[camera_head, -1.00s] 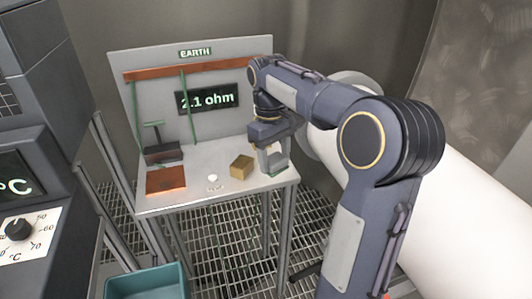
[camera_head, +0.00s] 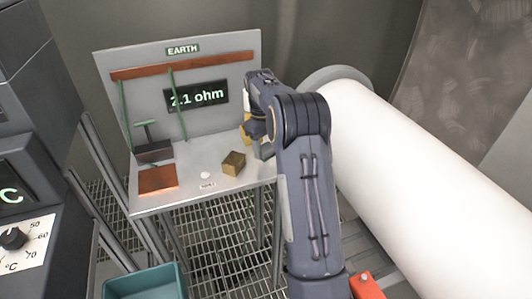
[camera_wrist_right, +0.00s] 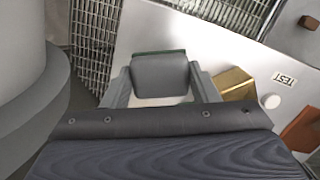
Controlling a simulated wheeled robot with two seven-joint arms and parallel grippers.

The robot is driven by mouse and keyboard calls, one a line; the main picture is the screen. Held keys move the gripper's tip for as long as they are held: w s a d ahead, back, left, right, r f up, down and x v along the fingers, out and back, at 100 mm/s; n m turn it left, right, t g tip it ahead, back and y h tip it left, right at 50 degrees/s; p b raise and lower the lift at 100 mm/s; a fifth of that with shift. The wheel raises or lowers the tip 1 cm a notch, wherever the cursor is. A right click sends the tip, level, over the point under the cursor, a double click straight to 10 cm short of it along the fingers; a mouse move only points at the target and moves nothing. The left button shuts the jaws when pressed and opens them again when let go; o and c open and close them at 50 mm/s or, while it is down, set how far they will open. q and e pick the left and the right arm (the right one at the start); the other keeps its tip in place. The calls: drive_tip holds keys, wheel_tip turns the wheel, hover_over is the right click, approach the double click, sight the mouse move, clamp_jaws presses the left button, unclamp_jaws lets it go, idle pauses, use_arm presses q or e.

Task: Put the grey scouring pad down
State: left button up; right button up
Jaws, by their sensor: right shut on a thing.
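The grey scouring pad (camera_wrist_right: 161,74), with a green edge, shows between the two fingers of my right gripper (camera_wrist_right: 162,90) in the right wrist view. The fingers are shut on its sides. In the head view my right gripper (camera_head: 262,150) is at the right end of the steel bench (camera_head: 212,184), right of the brass block (camera_head: 233,163). The pad is mostly hidden there by the gripper and arm. I cannot tell whether it touches the bench top. My left gripper is not in view.
On the bench are a copper plate (camera_head: 158,179), a white button (camera_head: 205,175) by a small label, and a dark clamp with a green handle (camera_head: 152,150). The back panel (camera_head: 215,70) reads 2.1 ohm. A large white pipe (camera_head: 420,160) runs to the right.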

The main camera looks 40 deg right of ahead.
sight(266, 154)
drive_tip(key=shift+w+d+f, duration=0.1)
drive_tip(key=shift+d+f, duration=0.05)
drive_tip(key=shift+f, duration=1.6)
drive_tip(key=shift+f, duration=0.1)
drive_tip(key=o, duration=1.2)
